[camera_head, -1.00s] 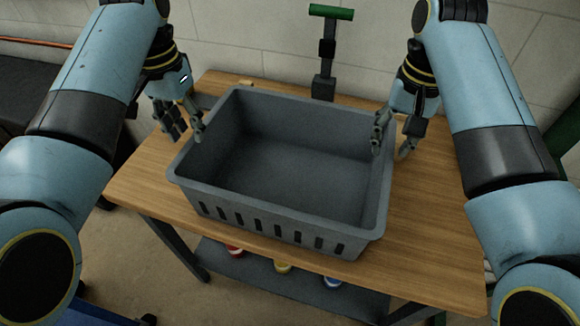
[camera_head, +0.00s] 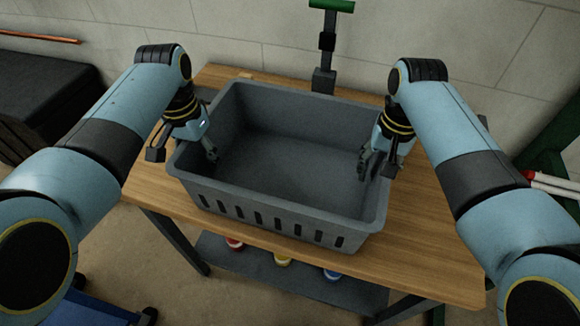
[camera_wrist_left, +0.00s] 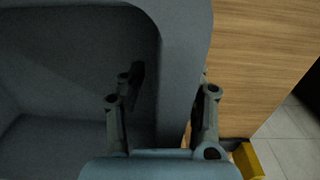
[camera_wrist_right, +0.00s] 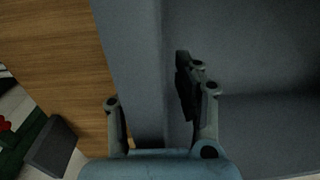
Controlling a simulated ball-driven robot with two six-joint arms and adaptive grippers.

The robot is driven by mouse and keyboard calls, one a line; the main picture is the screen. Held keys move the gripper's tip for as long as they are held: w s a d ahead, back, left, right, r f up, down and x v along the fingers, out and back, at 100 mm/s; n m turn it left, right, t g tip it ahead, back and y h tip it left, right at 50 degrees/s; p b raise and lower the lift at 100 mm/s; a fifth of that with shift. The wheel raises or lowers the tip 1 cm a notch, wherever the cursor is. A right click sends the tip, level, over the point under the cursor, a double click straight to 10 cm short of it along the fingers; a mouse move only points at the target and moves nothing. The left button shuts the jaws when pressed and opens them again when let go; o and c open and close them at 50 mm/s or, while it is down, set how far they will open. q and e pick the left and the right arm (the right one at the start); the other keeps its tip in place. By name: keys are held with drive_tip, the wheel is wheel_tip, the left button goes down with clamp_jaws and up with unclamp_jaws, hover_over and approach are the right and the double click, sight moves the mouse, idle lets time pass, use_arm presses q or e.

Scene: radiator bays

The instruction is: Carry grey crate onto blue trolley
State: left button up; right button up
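The grey crate (camera_head: 270,208) is empty and stands upright on a wooden table. My left gripper (camera_head: 190,152) is at its left wall. In the left wrist view its fingers (camera_wrist_left: 163,100) are apart, one inside the crate and one outside, with the wall rim (camera_wrist_left: 182,60) between them. My right gripper (camera_head: 376,160) is at the right wall. In the right wrist view its fingers (camera_wrist_right: 158,98) are also apart, astride the wall (camera_wrist_right: 135,50). A blue piece (camera_head: 85,312) at the lower left edge, with dark casters, looks like the trolley; most of it is out of view.
The wooden table (camera_head: 430,240) has bare top to the right of the crate. A green-topped stand (camera_head: 328,45) rises behind the crate. Red, yellow and blue-marked pots sit on the lower shelf (camera_head: 225,258). A dark box (camera_head: 40,95) is at the left by the wall.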

use_arm(q)
drive_tip(key=shift+f, duration=0.2)
use_arm(e)
drive_tip(key=shift+f, duration=0.2)
use_arm(q)
clamp_jaws()
use_arm(e)
clamp_jaws()
drive_tip(key=shift+r, duration=0.1)
